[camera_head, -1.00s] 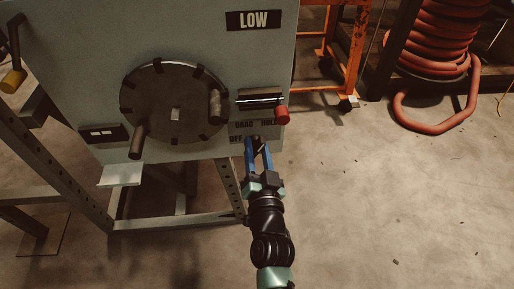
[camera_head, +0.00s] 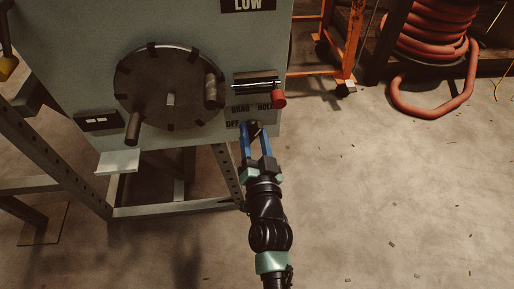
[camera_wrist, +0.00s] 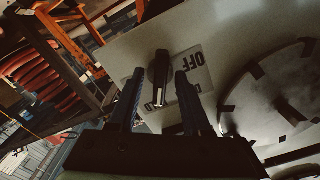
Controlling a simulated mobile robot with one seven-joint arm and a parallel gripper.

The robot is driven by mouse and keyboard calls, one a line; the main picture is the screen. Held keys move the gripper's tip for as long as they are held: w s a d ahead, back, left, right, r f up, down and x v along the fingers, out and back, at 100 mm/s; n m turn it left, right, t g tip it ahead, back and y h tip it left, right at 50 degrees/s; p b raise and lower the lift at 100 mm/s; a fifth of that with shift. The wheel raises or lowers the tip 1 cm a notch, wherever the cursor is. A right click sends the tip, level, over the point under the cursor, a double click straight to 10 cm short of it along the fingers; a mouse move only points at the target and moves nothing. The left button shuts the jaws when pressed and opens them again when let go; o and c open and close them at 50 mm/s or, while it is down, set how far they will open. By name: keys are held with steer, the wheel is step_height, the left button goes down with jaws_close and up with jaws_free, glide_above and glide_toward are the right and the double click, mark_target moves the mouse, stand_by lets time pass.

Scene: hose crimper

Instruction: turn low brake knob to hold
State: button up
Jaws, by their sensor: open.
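The low brake knob (camera_head: 254,126) is a small dark knob on the lower right of the grey panel. Labels OFF, DRAG and HOLD stand around it; which one it points to I cannot tell. My gripper (camera_head: 255,132) is open, its two blue fingers pointing up at the panel with the knob between or just beyond their tips. In the wrist view the knob (camera_wrist: 160,72) shows as a dark elongated block between the fingers, next to the OFF label (camera_wrist: 188,63). Whether the fingers touch it is unclear.
Just above the knob is a lever with a red end (camera_head: 279,99). A red hose coil (camera_head: 432,45) and orange frame stand behind right.

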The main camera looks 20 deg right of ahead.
steer(key=p+v, duration=0.3)
steer(key=v, duration=0.9)
steer(key=shift+s, duration=0.3)
steer(key=shift+s+a, duration=0.1)
steer(key=shift+a, duration=0.05)
